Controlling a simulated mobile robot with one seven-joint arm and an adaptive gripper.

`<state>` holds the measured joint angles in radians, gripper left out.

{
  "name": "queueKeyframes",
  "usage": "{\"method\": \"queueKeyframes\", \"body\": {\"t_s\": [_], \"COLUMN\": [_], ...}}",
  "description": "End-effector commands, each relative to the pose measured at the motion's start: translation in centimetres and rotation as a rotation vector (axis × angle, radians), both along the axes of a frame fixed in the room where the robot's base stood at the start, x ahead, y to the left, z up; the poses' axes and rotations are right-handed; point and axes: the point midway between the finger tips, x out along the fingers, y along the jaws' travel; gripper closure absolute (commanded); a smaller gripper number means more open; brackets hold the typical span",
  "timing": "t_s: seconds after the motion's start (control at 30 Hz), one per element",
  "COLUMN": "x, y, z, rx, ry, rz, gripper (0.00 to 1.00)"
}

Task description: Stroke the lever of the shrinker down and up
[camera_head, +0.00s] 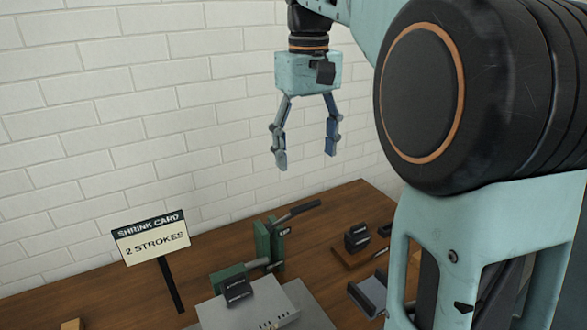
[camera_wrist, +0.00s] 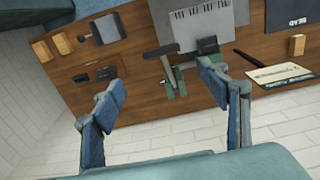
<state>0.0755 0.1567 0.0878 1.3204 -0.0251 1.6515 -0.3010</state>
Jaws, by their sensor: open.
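The shrinker (camera_head: 262,246) is a green stand on the wooden bench, with a metal lever (camera_head: 293,214) that ends in a black grip. The lever slants up to the right in the head view. In the wrist view the lever (camera_wrist: 165,50) lies between my fingers' directions, with the green shrinker base (camera_wrist: 174,86) near it. My gripper (camera_head: 306,158) is open and empty, hanging fingers down well above the bench and apart from the lever. Its two fingers also show in the wrist view (camera_wrist: 163,88). A sign (camera_head: 151,238) reads "SHRINK CARD 2 STROKES".
A grey metal plate (camera_head: 290,318) with a dark block (camera_head: 238,288) lies in front of the shrinker. Black blocks (camera_head: 357,238) sit on a wooden board to the right. A white brick wall (camera_head: 130,100) stands behind. Wooden blocks (camera_wrist: 62,43) lie at the bench's far left in the wrist view.

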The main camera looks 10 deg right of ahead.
Motion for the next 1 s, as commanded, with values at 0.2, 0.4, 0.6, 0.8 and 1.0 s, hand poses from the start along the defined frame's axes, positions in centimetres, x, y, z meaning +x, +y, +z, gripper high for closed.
{"method": "queueKeyframes", "body": {"t_s": [0.2, 0.4, 0.6, 0.8, 1.0], "x": [-0.4, -0.5, -0.5, -0.4, -0.4], "y": [0.0, 0.0, 0.0, 0.0, 0.0], "z": [-1.1, -4.6, -8.2, -10.2, -10.6], "rx": [0.014, 0.012, 0.011, 0.011, 0.011], "ry": [0.019, 0.019, 0.017, 0.015, 0.014], "rz": [0.005, 0.004, 0.004, 0.004, 0.004], "gripper": [0.32, 0.32, 0.32, 0.32, 0.32]}}
